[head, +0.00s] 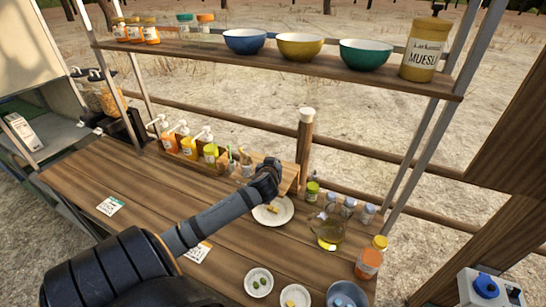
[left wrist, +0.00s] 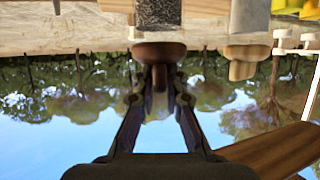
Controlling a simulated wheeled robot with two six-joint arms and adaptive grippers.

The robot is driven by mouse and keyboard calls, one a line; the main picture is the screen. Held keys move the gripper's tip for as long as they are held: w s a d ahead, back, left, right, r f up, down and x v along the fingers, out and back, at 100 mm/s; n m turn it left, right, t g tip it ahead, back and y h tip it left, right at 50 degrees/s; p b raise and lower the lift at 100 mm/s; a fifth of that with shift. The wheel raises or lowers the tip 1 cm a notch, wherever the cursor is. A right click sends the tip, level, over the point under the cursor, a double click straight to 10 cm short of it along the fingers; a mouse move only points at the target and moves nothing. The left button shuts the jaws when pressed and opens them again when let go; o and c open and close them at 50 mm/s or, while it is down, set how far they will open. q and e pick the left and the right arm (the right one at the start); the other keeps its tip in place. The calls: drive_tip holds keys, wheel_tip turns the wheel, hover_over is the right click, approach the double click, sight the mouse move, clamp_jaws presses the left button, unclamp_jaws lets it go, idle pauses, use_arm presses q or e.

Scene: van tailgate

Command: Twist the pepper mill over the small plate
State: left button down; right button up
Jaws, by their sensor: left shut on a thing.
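My left gripper (head: 268,177) reaches over the wooden counter, just behind a small white plate (head: 262,219) that carries a few yellow-brown pieces. In the left wrist view, which is upside down, the left gripper (left wrist: 160,78) is shut on the dark brown knob of the pepper mill (left wrist: 157,50). Its speckled dark body (left wrist: 158,12) runs out of the top of that picture. In the head view my gripper hides the mill, so I cannot tell whether it stands or is lifted. My right gripper is in neither view.
A pale-knobbed mill (left wrist: 243,62) is close beside the pepper mill. A wooden caddy with sauce pump bottles (head: 188,148) is to the left. An oil jug (head: 328,235) and small jars are right of the plate. A shelf with bowls (head: 300,46) hangs above.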

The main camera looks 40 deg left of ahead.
use_arm(q)
drive_tip(key=m+h+p, duration=0.1)
drive_tip(key=p, duration=0.1)
drive_tip(key=m+t+h+p, duration=0.1)
drive_tip(key=m+h+p, duration=0.1)
drive_tip(key=shift+r+t, duration=0.3)
drive_tip(key=shift+f+m+t+h+p, duration=0.2)
drive_tip(key=shift+m+t+h+p, duration=0.2)
drive_tip(key=shift+m+h+p, duration=0.6)
drive_tip(key=shift+h, duration=0.5)
